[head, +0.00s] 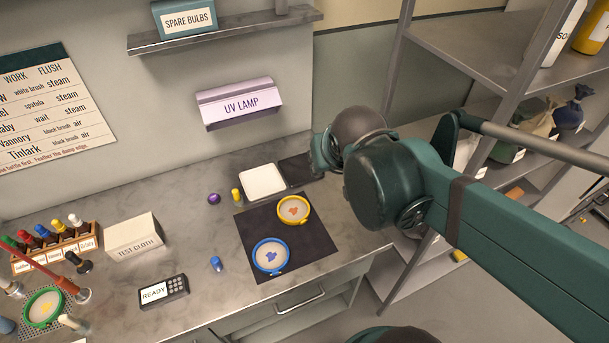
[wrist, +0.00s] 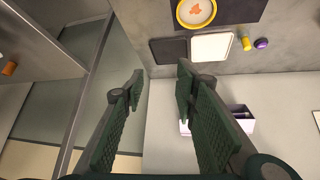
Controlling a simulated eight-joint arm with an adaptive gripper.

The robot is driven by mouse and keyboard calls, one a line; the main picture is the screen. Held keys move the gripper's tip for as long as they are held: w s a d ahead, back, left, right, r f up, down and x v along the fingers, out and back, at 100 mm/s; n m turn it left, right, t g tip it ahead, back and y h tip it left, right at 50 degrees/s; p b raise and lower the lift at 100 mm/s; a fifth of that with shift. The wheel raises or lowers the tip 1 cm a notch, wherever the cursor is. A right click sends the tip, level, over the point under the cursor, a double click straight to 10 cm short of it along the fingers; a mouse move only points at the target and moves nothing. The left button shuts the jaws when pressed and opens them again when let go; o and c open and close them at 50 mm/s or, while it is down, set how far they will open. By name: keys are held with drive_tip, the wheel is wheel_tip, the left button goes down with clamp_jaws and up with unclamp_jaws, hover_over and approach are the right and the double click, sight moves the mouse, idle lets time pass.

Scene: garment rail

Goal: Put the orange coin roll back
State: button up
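A small orange cylinder, which looks like the orange coin roll (wrist: 9,68), lies on a shelf surface at the left edge of the wrist view. A small orange object on the right shelving in the head view (head: 515,193) may be the same one, but it is too small to be sure. My gripper (wrist: 161,75) is open and empty, with a clear gap between its fingers. It is above the back of the counter, well apart from the orange cylinder. In the head view my arm hides most of the fingers.
The UV lamp box (head: 240,103) hangs on the wall. Metal shelving (head: 470,50) stands right.

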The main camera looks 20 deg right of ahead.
drive_tip(key=s+a+n+y, duration=0.2)
drive_tip(key=s+a, duration=0.2)
drive_tip(key=a, duration=0.3)
drive_tip(key=shift+a+r+n, duration=0.2)
drive_tip(key=shift+r+n, duration=0.1)
